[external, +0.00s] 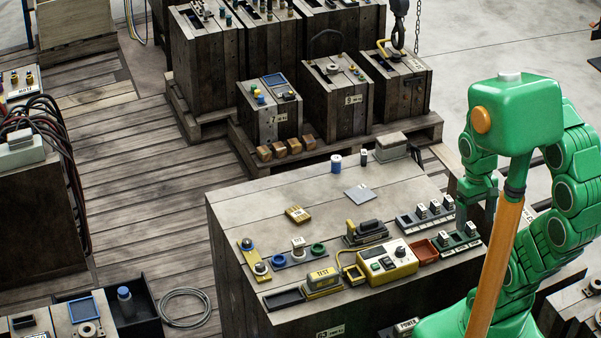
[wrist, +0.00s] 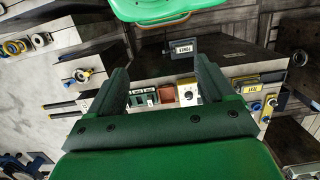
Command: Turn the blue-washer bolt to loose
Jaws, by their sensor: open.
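A yellow plate (external: 253,260) lies at the left end of the workbench in the external view. It carries two bolts; the rear bolt (external: 247,245) appears to have a blue washer, and the front one (external: 261,268) has a pale one. The bolts' turn positions are too small to read. In the wrist view a yellow plate with a bolt (wrist: 268,106) shows small at the right, beyond the right finger. My gripper (external: 476,207) is over the bench's right end, far from the plate. In the wrist view its two fingers (wrist: 162,72) are apart, with nothing held between them.
On the bench (external: 225,205) stand a yellow control box (external: 388,262), a yellow TEST block (external: 322,279), a red tray (external: 425,251) and racks of small labelled blocks (external: 425,212). A blue ring (external: 279,261) and green ring (external: 318,249) lie near the plate. The bench's back left is clear.

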